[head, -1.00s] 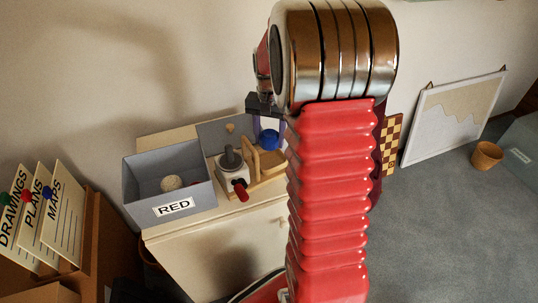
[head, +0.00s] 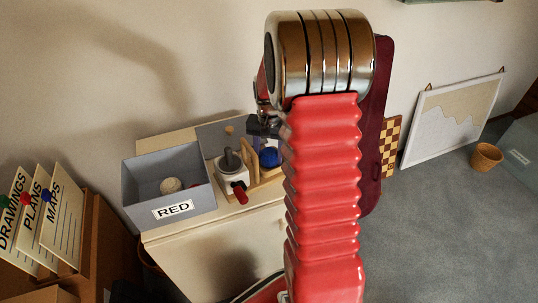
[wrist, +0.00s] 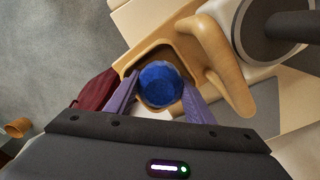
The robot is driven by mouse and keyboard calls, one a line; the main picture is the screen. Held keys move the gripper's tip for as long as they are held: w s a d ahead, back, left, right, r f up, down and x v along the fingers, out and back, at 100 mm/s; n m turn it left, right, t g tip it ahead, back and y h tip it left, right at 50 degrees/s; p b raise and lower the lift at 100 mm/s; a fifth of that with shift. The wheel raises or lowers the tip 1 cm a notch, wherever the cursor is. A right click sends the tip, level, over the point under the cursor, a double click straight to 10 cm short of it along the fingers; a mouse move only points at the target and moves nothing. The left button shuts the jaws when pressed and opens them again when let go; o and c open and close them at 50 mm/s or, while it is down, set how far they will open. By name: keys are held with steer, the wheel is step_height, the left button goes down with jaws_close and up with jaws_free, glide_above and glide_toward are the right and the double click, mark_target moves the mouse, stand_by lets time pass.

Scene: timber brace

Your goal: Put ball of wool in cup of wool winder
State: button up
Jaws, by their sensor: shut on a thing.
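The blue ball of wool (wrist: 160,84) is between the two purple fingers of my gripper (wrist: 160,90), which is shut on it. In the wrist view the ball is at the wooden cup (wrist: 152,52) of the wool winder, inside its outline; whether it touches the bottom is hidden. In the head view the ball (head: 269,157) sits low beside the winder, under my dark gripper body. The wool winder (head: 230,170) has a white body, a grey spindle and a red handle. In the wrist view, its curved wooden arm (wrist: 222,70) stands close right of the ball.
A grey panel (head: 212,134) is behind the winder. My red arm hides the cabinet's right side.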

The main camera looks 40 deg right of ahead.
mark_target(269, 152)
steer(key=o, duration=0.9)
steer(key=shift+f, duration=0.1)
step_height(269, 152, up, 12)
steer(key=shift+r, duration=0.15)
stand_by(0.3)
steer(key=shift+a, duration=0.1)
